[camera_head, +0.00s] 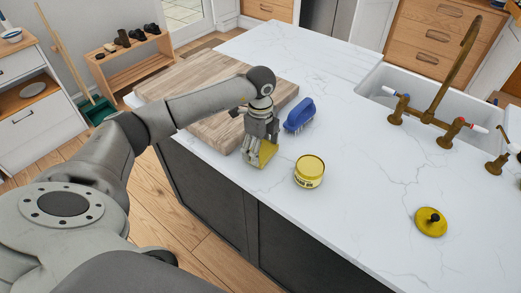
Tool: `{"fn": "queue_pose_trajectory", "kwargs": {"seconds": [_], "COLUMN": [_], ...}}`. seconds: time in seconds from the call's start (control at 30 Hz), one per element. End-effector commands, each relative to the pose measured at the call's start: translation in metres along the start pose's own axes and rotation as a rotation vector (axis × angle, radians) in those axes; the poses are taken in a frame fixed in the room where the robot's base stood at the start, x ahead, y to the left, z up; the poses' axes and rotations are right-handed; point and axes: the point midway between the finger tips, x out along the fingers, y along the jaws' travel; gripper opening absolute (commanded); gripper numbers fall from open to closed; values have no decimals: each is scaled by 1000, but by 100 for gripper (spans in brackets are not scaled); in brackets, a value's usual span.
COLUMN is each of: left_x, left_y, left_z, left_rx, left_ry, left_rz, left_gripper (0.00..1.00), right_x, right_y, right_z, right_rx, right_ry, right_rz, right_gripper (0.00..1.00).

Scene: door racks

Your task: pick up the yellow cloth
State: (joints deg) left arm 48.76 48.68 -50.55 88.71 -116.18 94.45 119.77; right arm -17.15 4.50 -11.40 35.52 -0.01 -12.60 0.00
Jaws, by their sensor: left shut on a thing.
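My left gripper (259,146) points down over the white counter, just off the near right edge of the wooden board. It is shut on the yellow cloth (266,153), which shows as a small yellow patch between and beside the fingers. The rest of the cloth is hidden by the fingers. I cannot tell whether the cloth still touches the counter. My right gripper is not in view.
A yellow tin (309,171) stands close to the right of the gripper. A blue brush (299,115) lies behind it. A wooden board (205,82) is at the left. A yellow round lid with a knob (431,222) lies front right. The sink (385,78) is behind.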

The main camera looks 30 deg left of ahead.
Motion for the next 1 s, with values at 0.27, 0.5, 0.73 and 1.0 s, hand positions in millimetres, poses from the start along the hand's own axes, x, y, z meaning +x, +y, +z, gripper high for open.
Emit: {"fn": "queue_pose_trajectory", "kwargs": {"seconds": [0.27, 0.5, 0.73, 1.0], "left_x": [-12, -54, -95, -119], "left_y": [2, 26, 77, 124], "left_z": [-1, 0, 0, -1], "left_rx": [3, 5, 5, 2], "left_ry": [-2, -4, -7, -5], "left_rz": [11, 6, 7, 6], "left_gripper": [24, 0, 0, 0], "right_x": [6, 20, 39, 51], "right_y": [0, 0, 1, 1], "right_z": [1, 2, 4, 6], "right_rx": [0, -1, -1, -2], "right_ry": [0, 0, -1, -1], "right_rz": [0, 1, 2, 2], "right_gripper": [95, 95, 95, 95]}}
